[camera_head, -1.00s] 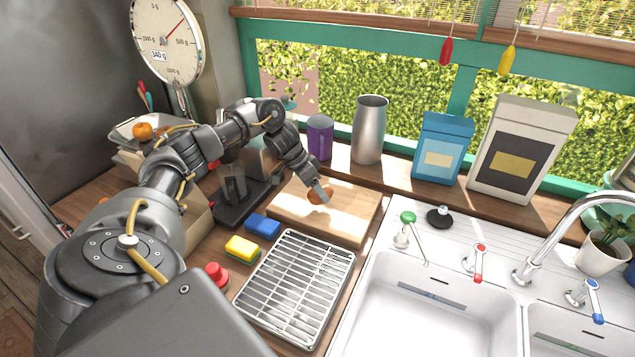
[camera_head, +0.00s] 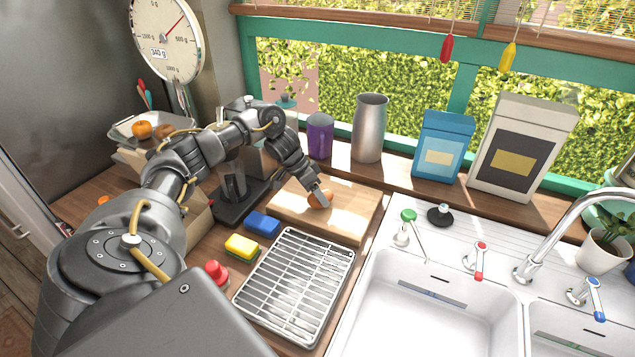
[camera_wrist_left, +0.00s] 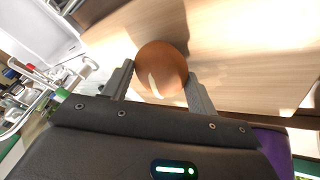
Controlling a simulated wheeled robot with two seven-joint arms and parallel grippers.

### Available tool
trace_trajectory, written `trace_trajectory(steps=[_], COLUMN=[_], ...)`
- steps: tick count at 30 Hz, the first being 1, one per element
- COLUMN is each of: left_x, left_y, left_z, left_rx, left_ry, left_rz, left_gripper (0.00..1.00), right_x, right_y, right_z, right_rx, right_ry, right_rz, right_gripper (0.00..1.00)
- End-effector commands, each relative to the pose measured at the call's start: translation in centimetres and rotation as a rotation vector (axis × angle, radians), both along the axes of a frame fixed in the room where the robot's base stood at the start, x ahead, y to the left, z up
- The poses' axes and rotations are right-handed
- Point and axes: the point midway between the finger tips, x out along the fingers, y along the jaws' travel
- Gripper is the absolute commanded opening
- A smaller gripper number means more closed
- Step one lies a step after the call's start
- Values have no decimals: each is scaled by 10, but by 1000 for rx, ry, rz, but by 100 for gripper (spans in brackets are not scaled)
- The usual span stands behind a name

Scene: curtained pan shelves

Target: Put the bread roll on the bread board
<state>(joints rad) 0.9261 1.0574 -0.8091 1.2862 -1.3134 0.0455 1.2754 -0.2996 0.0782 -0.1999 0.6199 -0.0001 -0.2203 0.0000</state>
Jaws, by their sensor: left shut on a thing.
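The bread roll (camera_head: 317,200) is round and orange-brown. My left gripper (camera_head: 322,197) is shut on it, over the wooden bread board (camera_head: 355,222). In the left wrist view the roll (camera_wrist_left: 162,68) sits between the two fingers of the gripper (camera_wrist_left: 160,85), with the pale board (camera_wrist_left: 235,60) behind it. The roll is at or very near the board's surface; I cannot tell whether it touches. My right gripper is not in view.
A metal drying rack (camera_head: 295,285) lies in front of the board, with a yellow sponge (camera_head: 242,246) and a blue sponge (camera_head: 262,224) beside it. A purple cup (camera_head: 320,136) and a metal vase (camera_head: 369,128) stand behind. The sink (camera_head: 430,300) is at right.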

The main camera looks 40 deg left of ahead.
Motion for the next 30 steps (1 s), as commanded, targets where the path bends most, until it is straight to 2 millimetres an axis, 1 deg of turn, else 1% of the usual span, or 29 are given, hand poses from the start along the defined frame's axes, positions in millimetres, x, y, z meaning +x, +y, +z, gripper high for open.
trace_trajectory(steps=[24, 25, 30], left_x=[0, 0, 0], left_y=[0, 0, 0], left_z=[-8, -8, -8], left_rx=[0, 0, 0], left_ry=[0, 0, 0], left_rz=[2, 2, 2], left_gripper=[35, 59, 81], right_x=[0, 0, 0], right_y=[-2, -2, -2], right_z=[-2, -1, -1], right_rx=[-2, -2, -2], right_ry=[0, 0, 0], right_rz=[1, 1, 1], right_gripper=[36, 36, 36])
